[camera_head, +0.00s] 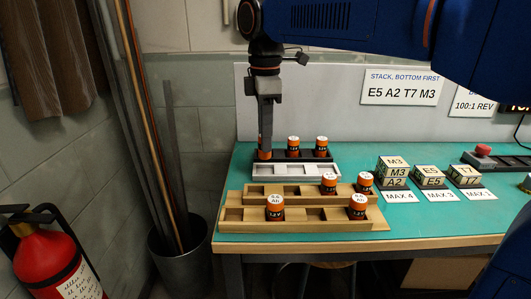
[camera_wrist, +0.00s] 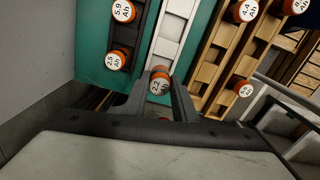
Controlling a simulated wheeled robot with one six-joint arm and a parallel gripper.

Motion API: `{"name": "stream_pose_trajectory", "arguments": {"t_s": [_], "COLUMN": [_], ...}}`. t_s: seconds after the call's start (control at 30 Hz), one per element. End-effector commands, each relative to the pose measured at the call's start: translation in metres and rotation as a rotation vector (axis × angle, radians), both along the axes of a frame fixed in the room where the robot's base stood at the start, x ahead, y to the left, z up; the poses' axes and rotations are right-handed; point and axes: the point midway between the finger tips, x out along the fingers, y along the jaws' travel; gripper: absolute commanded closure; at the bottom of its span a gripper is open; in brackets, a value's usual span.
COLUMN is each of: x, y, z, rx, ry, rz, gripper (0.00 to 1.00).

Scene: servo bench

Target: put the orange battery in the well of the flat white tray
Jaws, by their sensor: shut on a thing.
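My gripper (camera_head: 265,146) points down at the left end of the dark and white trays. It is shut on an orange battery with a white top (camera_head: 264,155). In the wrist view this battery (camera_wrist: 159,82) reads 2.2 Ah and sits between the fingers, over the near end of the flat white tray (camera_wrist: 180,8). The white tray (camera_head: 325,172) lies just in front of the dark tray, and its visible wells look empty. I cannot tell whether the held battery touches the tray; its lower part is hidden in the wrist view.
A dark tray (camera_head: 334,158) behind holds two batteries (camera_head: 293,146) (camera_head: 321,146). Two wooden trays (camera_head: 238,213) in front hold several batteries. Labelled blocks (camera_head: 392,172) stand to the right. Green bench top (camera_head: 450,215) is bare at the front right.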

Motion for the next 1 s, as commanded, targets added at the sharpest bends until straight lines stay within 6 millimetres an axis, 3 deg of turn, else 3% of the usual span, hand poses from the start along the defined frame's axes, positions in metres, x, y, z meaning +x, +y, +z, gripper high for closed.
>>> {"name": "stream_pose_trajectory", "arguments": {"t_s": [0.17, 0.43, 0.83, 0.87, 0.9, 1.0], "x": [0.000, 0.000, 0.000, 0.000, 0.000, 0.000], "y": [0.000, 0.000, 0.000, 0.000, 0.000, 0.000], "z": [-0.010, -0.043, -0.048, -0.048, -0.048, -0.048], "rx": [0.000, 0.000, 0.000, 0.000, 0.000, 0.000], "ry": [0.001, 0.001, 0.000, 0.000, 0.000, 0.000], "rz": [0.000, 0.000, 0.000, 0.000, 0.000, 0.000], "gripper": [1.00, 1.00, 1.00, 0.70, 0.61, 0.56]}}
